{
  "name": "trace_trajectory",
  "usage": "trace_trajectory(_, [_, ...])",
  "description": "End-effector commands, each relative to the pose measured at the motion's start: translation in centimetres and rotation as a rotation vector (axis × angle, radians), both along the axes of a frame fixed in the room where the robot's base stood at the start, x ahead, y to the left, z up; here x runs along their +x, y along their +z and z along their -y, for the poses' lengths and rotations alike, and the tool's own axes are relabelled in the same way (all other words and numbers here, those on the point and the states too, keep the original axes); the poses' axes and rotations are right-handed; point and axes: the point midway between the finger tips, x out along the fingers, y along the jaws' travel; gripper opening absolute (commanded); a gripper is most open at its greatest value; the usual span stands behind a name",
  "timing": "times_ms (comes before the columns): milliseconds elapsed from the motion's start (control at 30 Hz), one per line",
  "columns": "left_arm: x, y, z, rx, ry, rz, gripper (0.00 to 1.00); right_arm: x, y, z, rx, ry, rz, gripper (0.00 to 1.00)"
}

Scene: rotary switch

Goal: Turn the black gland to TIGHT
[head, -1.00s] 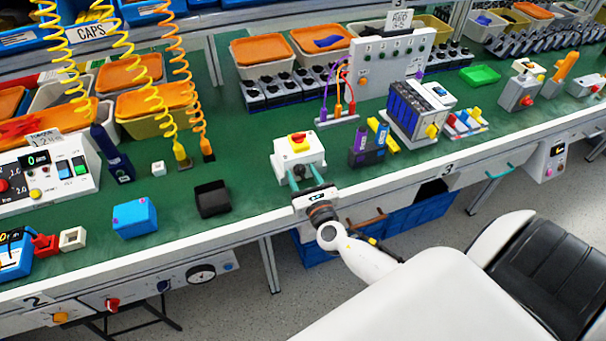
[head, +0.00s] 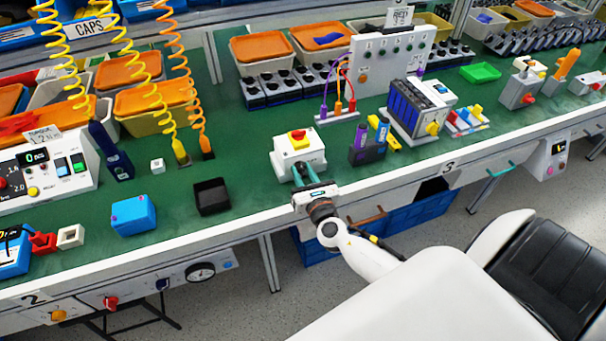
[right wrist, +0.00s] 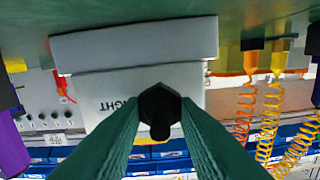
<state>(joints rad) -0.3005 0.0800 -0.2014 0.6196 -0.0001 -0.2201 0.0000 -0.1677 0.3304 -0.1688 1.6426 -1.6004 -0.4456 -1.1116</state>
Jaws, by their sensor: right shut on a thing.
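The black gland (right wrist: 160,106) sits on the front of a white box (right wrist: 190,85) and shows in the right wrist view as a dark hexagon with a tab pointing down in the picture. An upside-down label, partly covered, reads "IGHT" just left of it. In the head view the box (head: 284,158) stands near the table's front edge with a red button on a yellow top. My right gripper (head: 306,172) is at the box's front. Its two green fingers are shut on the gland, one on each side. The gland is hidden in the head view. My left gripper is not in view.
A black open bin (head: 212,197) and a blue block (head: 133,215) stand left of the box. Green table top lies free between the box and the black bin.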

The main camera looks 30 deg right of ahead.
Motion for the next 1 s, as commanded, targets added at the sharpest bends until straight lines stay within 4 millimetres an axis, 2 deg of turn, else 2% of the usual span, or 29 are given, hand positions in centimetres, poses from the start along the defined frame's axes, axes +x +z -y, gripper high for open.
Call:
trace_trajectory(500, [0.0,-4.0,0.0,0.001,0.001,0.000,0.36,0.0,-0.4,0.2,0.443,0.001,0.109,0.05])
trace_trajectory(1000, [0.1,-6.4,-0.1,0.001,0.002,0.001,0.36,-0.1,-0.4,0.3,0.907,-0.002,0.220,0.05])
